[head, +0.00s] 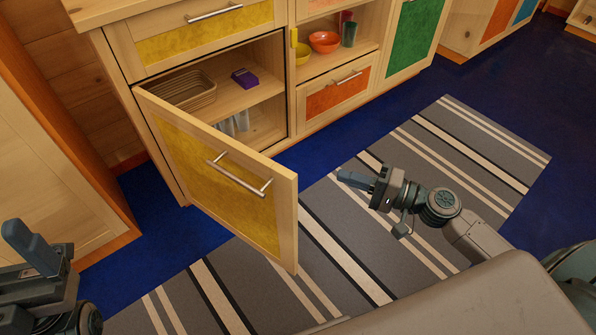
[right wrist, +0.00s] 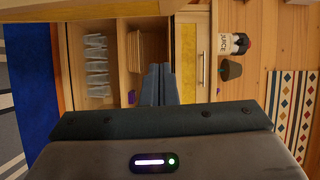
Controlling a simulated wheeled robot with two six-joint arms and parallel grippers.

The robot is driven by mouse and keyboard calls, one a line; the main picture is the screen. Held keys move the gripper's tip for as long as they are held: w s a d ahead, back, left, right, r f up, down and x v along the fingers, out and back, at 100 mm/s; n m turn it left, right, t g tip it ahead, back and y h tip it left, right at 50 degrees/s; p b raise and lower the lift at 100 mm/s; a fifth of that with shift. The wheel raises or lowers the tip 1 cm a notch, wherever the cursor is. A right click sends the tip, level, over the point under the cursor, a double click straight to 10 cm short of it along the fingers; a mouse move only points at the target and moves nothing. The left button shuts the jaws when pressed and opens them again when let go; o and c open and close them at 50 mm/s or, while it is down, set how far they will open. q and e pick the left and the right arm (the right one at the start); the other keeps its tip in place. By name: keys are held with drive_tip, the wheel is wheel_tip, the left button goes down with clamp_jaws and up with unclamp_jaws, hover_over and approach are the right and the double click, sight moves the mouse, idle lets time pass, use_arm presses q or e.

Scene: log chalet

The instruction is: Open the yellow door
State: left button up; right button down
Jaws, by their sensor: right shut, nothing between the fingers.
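The yellow door (head: 210,178) of the low wooden cabinet stands swung well out from its opening, hinged at the left, in the head view. Its metal bar handle (head: 238,178) is near the free edge. My right gripper (head: 342,177) is shut and empty, to the right of the door's free edge and apart from it. In the right wrist view its fingers (right wrist: 160,72) point toward the open cabinet. My left gripper (head: 14,230) is at the lower left of the head view, away from the door, its fingers apparently together.
The open cabinet holds a basket (head: 186,90), a purple box (head: 244,78) and glasses (head: 236,122). A yellow drawer (head: 200,36) is above. Orange (head: 335,97) and green (head: 413,32) fronts are to the right. A striped rug (head: 455,150) covers clear floor.

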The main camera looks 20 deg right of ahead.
sight(297, 180)
drive_tip(key=w+a, duration=0.3)
drive_tip(key=a, duration=0.7)
drive_tip(key=shift+w+a+g+y+p, duration=0.25)
drive_tip(key=shift+a+g+y+p, duration=0.05)
drive_tip(key=shift+a+p, duration=0.1)
idle(0.4)
